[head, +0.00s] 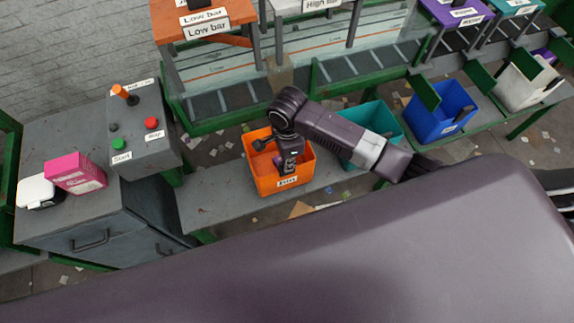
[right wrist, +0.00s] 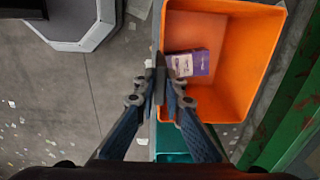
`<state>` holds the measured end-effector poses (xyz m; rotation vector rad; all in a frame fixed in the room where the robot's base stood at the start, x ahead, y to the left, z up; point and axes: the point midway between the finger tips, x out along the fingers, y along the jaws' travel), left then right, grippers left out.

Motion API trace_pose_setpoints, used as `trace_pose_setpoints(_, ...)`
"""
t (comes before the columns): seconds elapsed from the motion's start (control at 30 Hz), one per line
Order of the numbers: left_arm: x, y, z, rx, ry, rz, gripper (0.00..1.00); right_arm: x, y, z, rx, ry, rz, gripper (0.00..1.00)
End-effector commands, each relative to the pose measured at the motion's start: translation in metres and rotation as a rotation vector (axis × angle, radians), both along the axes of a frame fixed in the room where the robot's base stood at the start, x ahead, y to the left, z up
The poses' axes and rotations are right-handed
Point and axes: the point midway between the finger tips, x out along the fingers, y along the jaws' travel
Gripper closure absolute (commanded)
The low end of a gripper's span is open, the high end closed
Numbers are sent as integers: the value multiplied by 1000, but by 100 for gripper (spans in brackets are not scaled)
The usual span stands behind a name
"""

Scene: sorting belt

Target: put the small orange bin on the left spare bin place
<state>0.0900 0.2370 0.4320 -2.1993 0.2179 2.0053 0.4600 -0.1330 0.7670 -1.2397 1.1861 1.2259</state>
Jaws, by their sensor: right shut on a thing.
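The small orange bin (head: 258,181) is upright at the grey ledge (head: 215,203) in the head view, with a white label on its near wall. In the right wrist view the orange bin (right wrist: 235,85) fills the upper right, and a purple box (right wrist: 190,63) lies inside it. My right gripper (head: 287,172) reaches down at the near wall of the bin. In the right wrist view my right gripper (right wrist: 165,80) is shut on that wall's rim. I cannot tell whether the bin touches the ledge. The left gripper is not in view.
The ledge left of the bin is bare. A teal bin (head: 388,118) stands close on the right, partly behind my arm, then a blue bin (head: 432,122) and a white bin (head: 517,90). A grey control box (head: 140,135) and a pink box (head: 76,172) stand at left.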

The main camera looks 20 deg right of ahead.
Motion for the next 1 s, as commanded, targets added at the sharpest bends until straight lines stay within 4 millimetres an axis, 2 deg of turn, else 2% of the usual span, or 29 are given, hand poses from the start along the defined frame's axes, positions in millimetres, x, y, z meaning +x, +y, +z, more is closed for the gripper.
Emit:
trace_pose_setpoints(0.3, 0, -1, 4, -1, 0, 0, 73, 2, 0, -31, -1, -1, 0, 100)
trace_pose_setpoints(0.7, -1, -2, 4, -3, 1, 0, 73, 1, 0, -37, 1, -2, 0, 100)
trace_pose_setpoints(0.73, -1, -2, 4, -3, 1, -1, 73, 1, 0, -37, 0, -2, 0, 89)
trace_pose_setpoints(0.87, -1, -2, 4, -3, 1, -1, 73, 1, 0, -37, 0, -2, 0, 75)
trace_pose_setpoints(1.0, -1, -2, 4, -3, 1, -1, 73, 1, 0, -37, 0, -2, 0, 73)
